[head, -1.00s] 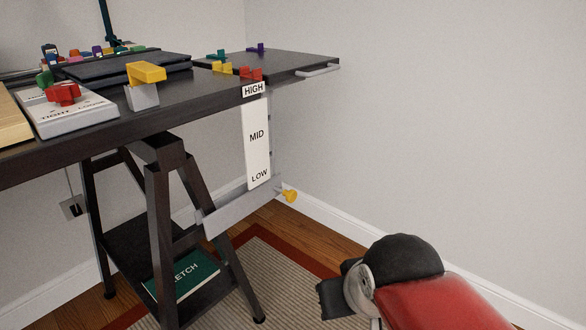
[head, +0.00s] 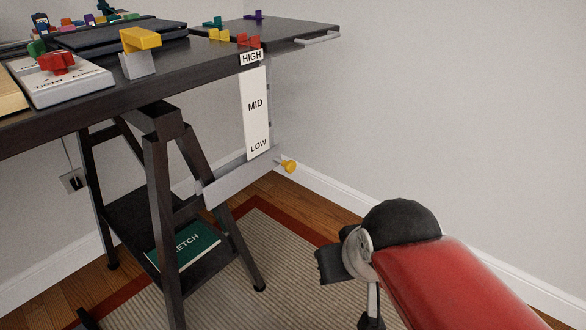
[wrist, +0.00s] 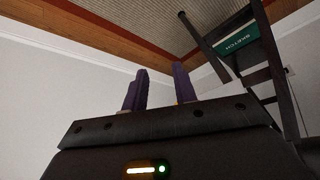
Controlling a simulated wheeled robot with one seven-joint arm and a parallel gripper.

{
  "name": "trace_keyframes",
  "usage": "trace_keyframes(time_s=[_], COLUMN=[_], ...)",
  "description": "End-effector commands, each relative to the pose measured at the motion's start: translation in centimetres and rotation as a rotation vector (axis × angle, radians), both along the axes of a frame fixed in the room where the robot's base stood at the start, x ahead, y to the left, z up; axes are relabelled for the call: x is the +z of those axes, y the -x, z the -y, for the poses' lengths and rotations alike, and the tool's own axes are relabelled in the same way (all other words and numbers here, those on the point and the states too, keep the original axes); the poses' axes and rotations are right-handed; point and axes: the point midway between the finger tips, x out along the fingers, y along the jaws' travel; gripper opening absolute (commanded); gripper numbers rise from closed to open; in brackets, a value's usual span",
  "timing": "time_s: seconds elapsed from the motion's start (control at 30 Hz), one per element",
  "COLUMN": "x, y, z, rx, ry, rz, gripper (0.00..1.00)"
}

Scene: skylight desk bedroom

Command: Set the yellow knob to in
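The yellow knob (head: 289,166) sticks out from the right end of a grey bar (head: 240,175) low beside the desk, just below the LOW end of a white HIGH/MID/LOW strip (head: 256,110). No in or out marking is readable near it. My gripper shows in the wrist view (wrist: 160,72) with two purple fingers apart and nothing seen held between them. A tiny yellow patch shows by the base of the right finger; I cannot tell what it is. In the head view my red and black arm is right of and nearer than the knob, apart from it; the fingers are hidden there.
The dark desk (head: 200,72) carries a yellow-handled lever (head: 140,40), a red knob (head: 58,62) on a TIGHT/LOOSE board and small coloured pieces. A trestle leg (head: 160,220) and a shelf with a green book (head: 185,244) stand below. Floor right of the trestle looks clear.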

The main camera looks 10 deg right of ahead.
Motion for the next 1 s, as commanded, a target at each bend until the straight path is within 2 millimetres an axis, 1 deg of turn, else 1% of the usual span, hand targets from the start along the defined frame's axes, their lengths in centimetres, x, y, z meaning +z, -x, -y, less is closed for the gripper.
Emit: trace_keyframes(time_s=[0.27, 0.37, 0.47, 0.5, 0.57, 0.67, 0.77, 0.8, 0.87, 0.9, 0.97, 1.0], x=[0.0, -0.2, -1.2, -1.8, -2.8, -4.3, -5.1, -5.2, -5.4, -5.5, -5.6, -5.8], y=[0.0, -0.1, -0.4, -0.7, -1.4, -3.1, -5.9, -7.2, -9.5, -11.1, -13.8, -15.6], z=[0.0, -0.1, -0.6, -1.0, -1.9, -3.5, -4.6, -4.8, -4.7, -4.3, -3.2, -2.2], rx=[0.000, -0.011, -0.072, -0.118, -0.207, -0.393, -0.591, -0.668, -0.782, -0.856, -0.964, -1.030], ry=[0.000, -0.015, -0.097, -0.159, -0.276, -0.524, -0.793, -0.902, -1.071, -1.185, -1.363, -1.481], rz=[0.000, -0.011, -0.077, -0.121, -0.205, -0.368, -0.517, -0.572, -0.646, -0.691, -0.751, -0.783], gripper=[0.28, 0.15, 0.02, 0.00, 0.00, 0.00, 0.00, 0.00, 0.00, 0.00, 0.00, 0.00])
